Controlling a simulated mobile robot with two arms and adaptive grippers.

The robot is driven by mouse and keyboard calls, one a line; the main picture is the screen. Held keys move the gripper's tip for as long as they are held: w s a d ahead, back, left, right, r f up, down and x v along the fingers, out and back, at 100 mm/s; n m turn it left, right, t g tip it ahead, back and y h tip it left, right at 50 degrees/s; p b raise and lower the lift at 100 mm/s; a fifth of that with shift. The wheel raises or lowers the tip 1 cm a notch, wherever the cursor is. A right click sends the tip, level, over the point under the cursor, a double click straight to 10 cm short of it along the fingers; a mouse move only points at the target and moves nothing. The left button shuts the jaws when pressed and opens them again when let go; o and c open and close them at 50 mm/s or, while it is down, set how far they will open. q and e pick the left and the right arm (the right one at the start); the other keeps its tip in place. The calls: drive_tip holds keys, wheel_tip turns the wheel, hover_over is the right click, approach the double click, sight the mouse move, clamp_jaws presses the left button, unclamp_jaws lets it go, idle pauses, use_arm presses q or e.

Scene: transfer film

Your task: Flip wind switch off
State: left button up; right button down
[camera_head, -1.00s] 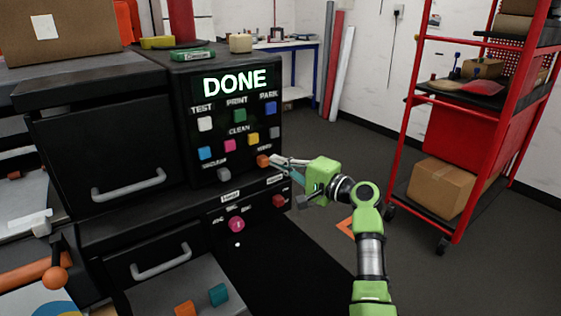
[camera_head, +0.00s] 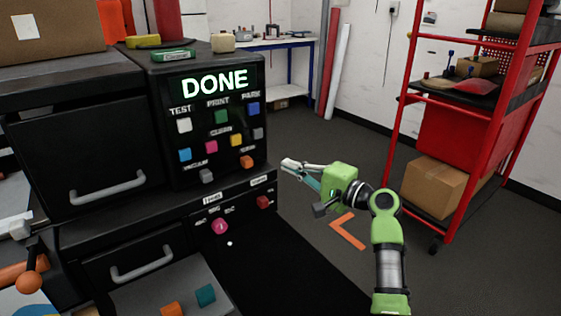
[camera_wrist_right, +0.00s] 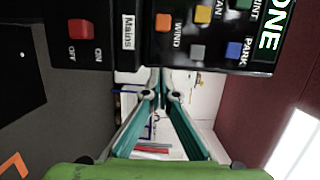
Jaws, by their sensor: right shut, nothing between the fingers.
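The black machine (camera_head: 262,112) shows a lit DONE display (camera_head: 215,81) above its coloured switches. The orange wind switch (camera_head: 246,161) is at the lower right of this panel. It also shows at the top of the right wrist view (camera_wrist_right: 163,22), beside the WIND label. I cannot tell which way it is tipped. My right gripper (camera_head: 290,164) is shut and empty, to the right of the switch and apart from it. Its closed fingers (camera_wrist_right: 162,76) lie beside the panel's edge in the wrist view. My left gripper is not in view.
A red mains switch (camera_head: 263,202) sits below the panel and a pink knob (camera_head: 219,226) lower left. A red shelf rack (camera_head: 398,134) stands at the right with a cardboard box (camera_head: 436,190). Open floor lies between the machine and the rack.

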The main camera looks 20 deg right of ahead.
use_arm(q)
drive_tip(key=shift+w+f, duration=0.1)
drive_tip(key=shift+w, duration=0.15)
use_arm(e)
drive_tip(key=v, duration=0.4)
drive_tip(key=shift+d, duration=0.15)
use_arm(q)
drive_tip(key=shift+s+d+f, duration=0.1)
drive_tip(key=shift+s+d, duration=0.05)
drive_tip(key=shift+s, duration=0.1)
